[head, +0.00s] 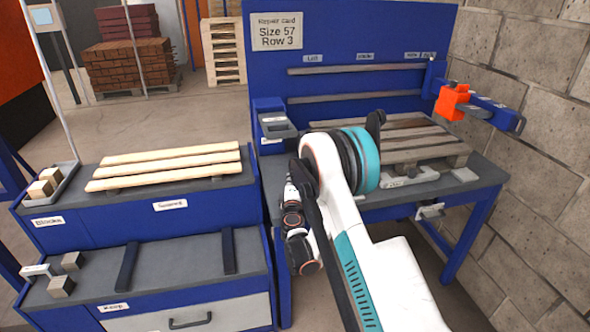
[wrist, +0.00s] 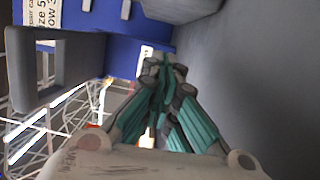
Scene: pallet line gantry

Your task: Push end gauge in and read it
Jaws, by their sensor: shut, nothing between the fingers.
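An orange block (head: 452,101) with a grey end piece sits on a blue bracket (head: 495,108) at the right end of the workbench. It looks like the end gauge, but no label on it is readable and I cannot read a value. A slatted wooden pallet (head: 400,137) lies on the bench to its left. My gripper (wrist: 162,72) shows in the wrist view, its teal-sided fingers closed together and empty. In the head view my arm stands in front of the bench, left of the orange block, and hides part of the pallet; the fingertips are not clear there.
A grey open holder (head: 278,126) stands at the bench's left corner; it also shows in the wrist view (wrist: 88,50). Boards (head: 165,165) lie on the left bench. A block wall (head: 545,165) closes the right side.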

